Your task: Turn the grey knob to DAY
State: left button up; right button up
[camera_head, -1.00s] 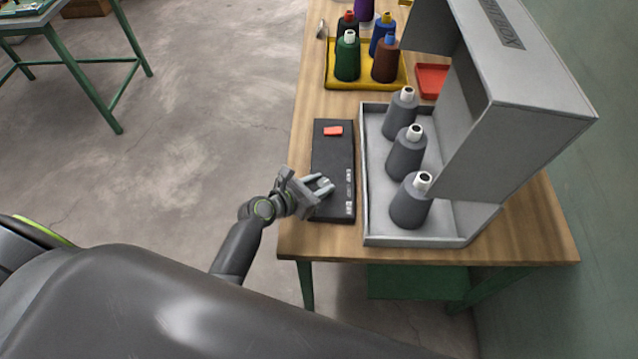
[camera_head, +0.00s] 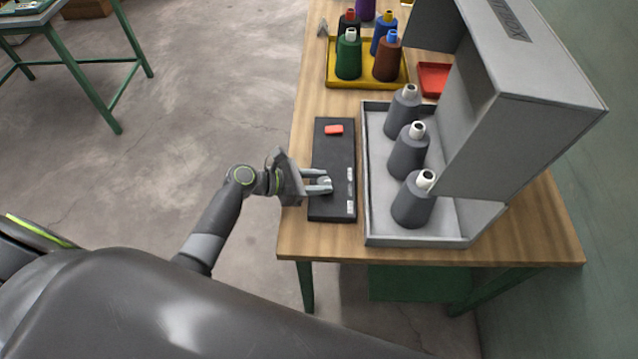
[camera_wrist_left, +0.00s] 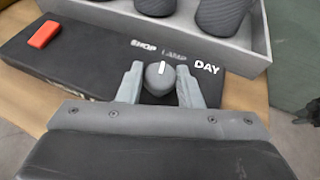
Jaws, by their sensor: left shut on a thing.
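The grey knob (camera_wrist_left: 158,78) sits on a black panel (camera_wrist_left: 70,58) and carries a white pointer line. In the left wrist view the line points up and slightly right, towards the left part of the LAMP label (camera_wrist_left: 174,56). The SHOP label (camera_wrist_left: 145,46) is to its left and the DAY label (camera_wrist_left: 206,67) to its right. My left gripper (camera_wrist_left: 159,83) is shut on the knob, one finger on each side. In the head view the left gripper (camera_head: 323,182) reaches over the panel (camera_head: 334,150) from the left. My right gripper is not in view.
A red block (camera_head: 334,130) sits at the panel's far end. A grey tray (camera_head: 366,215) with several dark bottle-like cones stands close to the panel's right, beside a tall grey housing (camera_head: 535,100). A yellow tray (camera_head: 333,84) stands farther back on the wooden table (camera_head: 520,240).

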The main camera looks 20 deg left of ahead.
pick_arm(q)
jog(key=m+g, duration=0.1)
jog(key=m+g+h+b, duration=0.1)
jog(key=m+g, duration=0.1)
jog(key=m+g+h+b, duration=0.1)
jog(key=g, duration=0.1)
jog(key=shift+w+a+f+m, duration=0.1)
jog(key=shift+w+a+m, duration=0.05)
jog(key=shift+w+m, duration=0.2)
jog(key=shift+w+m+g+b, duration=0.2)
jog(key=shift+m+g+b, duration=0.85)
jog(key=shift+m+g, duration=1.1)
jog(key=shift+g, duration=0.45)
jog(key=o, duration=1)
